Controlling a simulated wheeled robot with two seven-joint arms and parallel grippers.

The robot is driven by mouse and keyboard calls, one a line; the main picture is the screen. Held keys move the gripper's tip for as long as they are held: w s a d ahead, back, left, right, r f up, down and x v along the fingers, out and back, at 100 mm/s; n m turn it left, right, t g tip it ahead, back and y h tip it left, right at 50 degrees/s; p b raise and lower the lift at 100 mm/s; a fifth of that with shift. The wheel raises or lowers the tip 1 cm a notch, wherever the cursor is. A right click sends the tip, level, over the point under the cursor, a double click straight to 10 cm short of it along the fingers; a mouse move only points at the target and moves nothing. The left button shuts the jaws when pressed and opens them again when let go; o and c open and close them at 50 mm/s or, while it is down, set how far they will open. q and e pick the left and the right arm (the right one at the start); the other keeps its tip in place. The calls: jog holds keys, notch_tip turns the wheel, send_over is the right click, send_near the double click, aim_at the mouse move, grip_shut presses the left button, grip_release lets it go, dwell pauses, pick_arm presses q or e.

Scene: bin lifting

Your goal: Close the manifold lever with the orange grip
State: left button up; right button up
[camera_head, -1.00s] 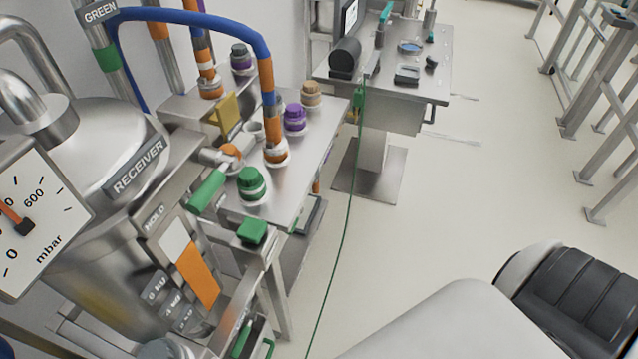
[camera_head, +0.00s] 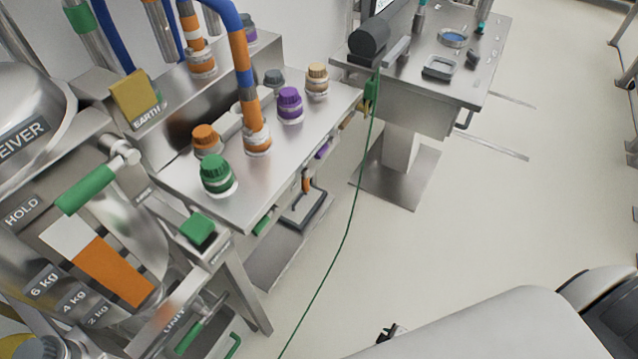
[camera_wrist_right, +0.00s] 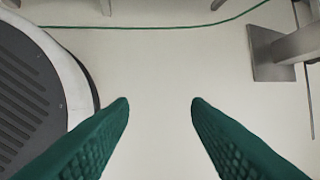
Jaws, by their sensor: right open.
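A small orange grip (camera_head: 306,181) hangs downward below the front edge of the steel bench in the head view. It is small and partly hard to make out. Along the same edge are a green grip (camera_head: 262,223) to its left and a purple grip (camera_head: 322,150) to its right, both lying more along the edge. My right gripper (camera_wrist_right: 160,102) is open and empty in the right wrist view, its green fingers spread over bare floor. It is well apart from the orange grip. My left gripper is not in view.
The steel bench (camera_head: 262,193) carries capped ports in orange, green, purple and tan. A green lever (camera_head: 85,190) is on the receiver at the left. A green cable (camera_head: 345,240) runs down to the floor. A side table (camera_head: 425,112) stands behind.

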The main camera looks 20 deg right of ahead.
jog(key=w+d+r+n+t+b, duration=0.1)
jog(key=w+d+n+t+b, duration=0.15)
jog(key=w, duration=0.55)
jog(key=w+d+r+n+t+b, duration=0.15)
jog(key=w+n+b, duration=0.25)
jog(key=w, duration=0.4)
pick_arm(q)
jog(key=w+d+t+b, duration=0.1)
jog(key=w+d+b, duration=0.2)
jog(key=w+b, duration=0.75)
pick_arm(e)
jog(key=n+t+y+b, duration=0.7)
jog(key=n+y+b, duration=0.3)
jog(key=n, duration=1.7)
send_near(308, 185)
jog(key=h, duration=0.1)
pick_arm(q)
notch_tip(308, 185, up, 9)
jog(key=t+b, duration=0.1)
jog(key=b, duration=0.1)
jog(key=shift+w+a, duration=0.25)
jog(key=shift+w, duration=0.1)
pick_arm(e)
jog(key=x, duration=1.1)
jog(key=shift+w+a+r, duration=0.15)
jog(key=shift+a, duration=0.05)
grip_shut()
